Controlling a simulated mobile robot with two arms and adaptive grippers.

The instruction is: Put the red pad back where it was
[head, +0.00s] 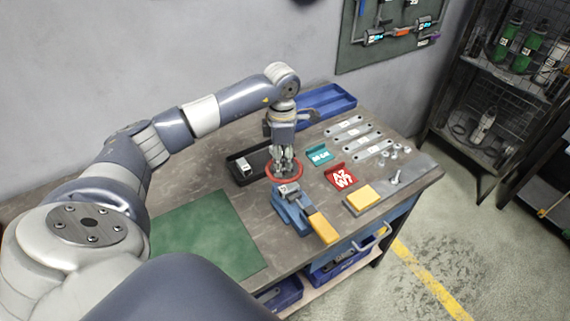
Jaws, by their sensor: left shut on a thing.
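My left gripper (284,171) points down over the middle of the workbench and is shut. A red round thing, which I take for the red pad (284,179), shows as a red rim around its fingertips. The fingers hide its middle, and I cannot tell whether it touches the bench. It is just behind a blue tool with a yellow handle (323,228). A red piece with white lettering (341,177) lies apart to the right. My right gripper is not in view.
A black tray (237,174) stands left of the gripper and a blue tray (335,101) behind it. A teal piece (319,155), grey brackets (352,134) and a yellow block (362,198) lie right. The green mat (208,238) is clear.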

